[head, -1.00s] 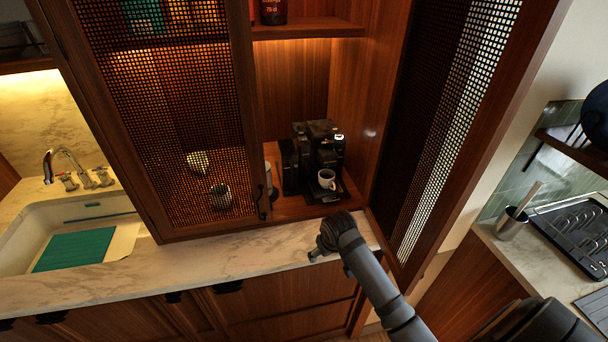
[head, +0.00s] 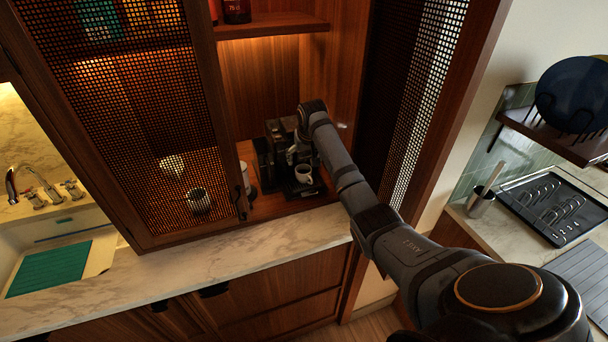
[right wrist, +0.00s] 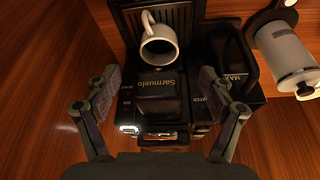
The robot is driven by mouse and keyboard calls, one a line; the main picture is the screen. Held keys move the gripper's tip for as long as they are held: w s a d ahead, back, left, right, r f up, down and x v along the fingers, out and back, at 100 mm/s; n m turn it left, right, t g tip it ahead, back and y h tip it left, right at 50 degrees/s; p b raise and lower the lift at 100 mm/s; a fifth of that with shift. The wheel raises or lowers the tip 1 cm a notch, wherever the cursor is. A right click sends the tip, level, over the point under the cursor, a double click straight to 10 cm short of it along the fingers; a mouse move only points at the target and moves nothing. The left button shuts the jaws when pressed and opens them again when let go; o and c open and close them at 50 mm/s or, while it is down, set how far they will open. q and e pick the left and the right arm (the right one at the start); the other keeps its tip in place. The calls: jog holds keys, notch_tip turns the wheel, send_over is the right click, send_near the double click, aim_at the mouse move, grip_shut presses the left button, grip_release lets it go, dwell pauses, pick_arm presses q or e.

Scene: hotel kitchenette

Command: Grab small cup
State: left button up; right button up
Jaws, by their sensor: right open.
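The small white cup (head: 303,173) sits on the drip tray of the black coffee machine (head: 279,138) inside the open cabinet. In the right wrist view the cup (right wrist: 160,50) lies beyond the fingertips, near the top middle, with its handle toward the top. My right gripper (right wrist: 158,88) is open and empty, its two fingers spread over the machine, apart from the cup. My left gripper is not in view.
The marble counter (head: 220,255) in front is clear.

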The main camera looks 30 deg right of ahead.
aim_at(304, 180)
jog(key=shift+w+x, duration=0.2)
jog(key=shift+x, duration=0.95)
jog(key=p+x, duration=0.1)
jog(key=x, duration=0.1)
jog(key=p+x, duration=0.1)
jog(key=x, duration=0.1)
jog(key=shift+s+f, duration=0.1)
jog(key=shift+s, duration=0.3)
jog(key=shift+w+f, duration=0.25)
jog(key=shift+f, duration=0.2)
jog(key=shift+s, duration=0.15)
jog(key=c, duration=1.4)
jog(key=shift+o, duration=0.2)
jog(key=shift+r, duration=0.1)
